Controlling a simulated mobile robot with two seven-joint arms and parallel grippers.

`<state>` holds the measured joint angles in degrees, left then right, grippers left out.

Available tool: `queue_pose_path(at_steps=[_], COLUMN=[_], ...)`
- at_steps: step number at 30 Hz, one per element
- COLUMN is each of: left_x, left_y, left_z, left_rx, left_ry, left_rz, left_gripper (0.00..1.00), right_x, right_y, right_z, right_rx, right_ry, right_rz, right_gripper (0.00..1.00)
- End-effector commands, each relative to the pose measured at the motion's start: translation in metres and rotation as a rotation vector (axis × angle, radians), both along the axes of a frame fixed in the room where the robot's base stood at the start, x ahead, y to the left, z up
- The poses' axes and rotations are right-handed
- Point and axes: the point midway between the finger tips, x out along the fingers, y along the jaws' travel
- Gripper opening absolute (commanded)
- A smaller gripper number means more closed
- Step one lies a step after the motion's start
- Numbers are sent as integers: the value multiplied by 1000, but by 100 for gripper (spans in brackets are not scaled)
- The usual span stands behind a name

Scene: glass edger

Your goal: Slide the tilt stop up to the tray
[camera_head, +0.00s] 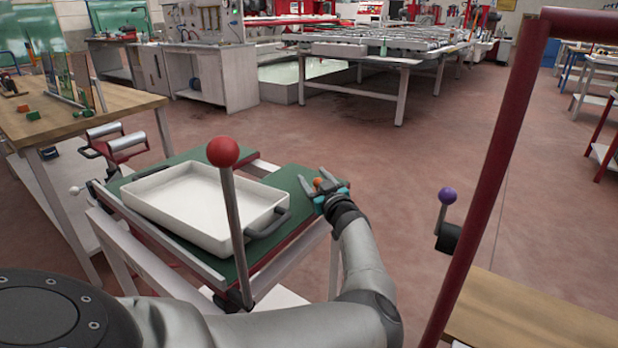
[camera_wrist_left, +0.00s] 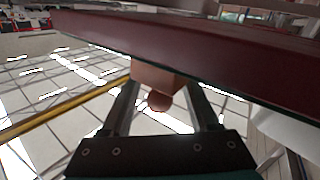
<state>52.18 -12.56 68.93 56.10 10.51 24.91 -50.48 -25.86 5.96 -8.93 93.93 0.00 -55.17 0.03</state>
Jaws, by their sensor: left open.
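The white tray (camera_head: 195,202) sits on the green-topped tilting table (camera_head: 300,176). My left gripper (camera_head: 312,177) is at the table's right side, beyond the tray's right corner and apart from it. Its fingers are open on either side of a small orange knob (camera_head: 317,182). In the left wrist view, a tan-orange block (camera_wrist_left: 158,78) with a round knob (camera_wrist_left: 159,101) shows between the two open fingers (camera_wrist_left: 158,92), close against a dark red edge (camera_wrist_left: 200,50). This looks like the tilt stop; I cannot tell whether the fingers touch it. My right gripper is out of view.
A red-ball lever (camera_head: 223,151) rises in front of the tray. A dark red post (camera_head: 490,165) and a purple-knobbed lever (camera_head: 447,195) stand at the right. A wooden bench (camera_head: 75,125) is at the left. The floor beyond my gripper is clear.

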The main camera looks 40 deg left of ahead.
Motion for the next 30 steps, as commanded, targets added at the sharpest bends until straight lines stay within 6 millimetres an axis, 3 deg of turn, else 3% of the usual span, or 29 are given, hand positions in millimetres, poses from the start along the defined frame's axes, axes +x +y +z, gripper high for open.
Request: queue_pose_path(at_steps=[13,30], left_x=[1,1], left_y=[0,0], left_z=[0,0], left_rx=[0,0], left_ry=[0,0], left_rz=[0,0], left_gripper=[61,0], right_x=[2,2], right_y=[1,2], right_z=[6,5], right_rx=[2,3], right_ry=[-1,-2], right_rz=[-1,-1], right_gripper=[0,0])
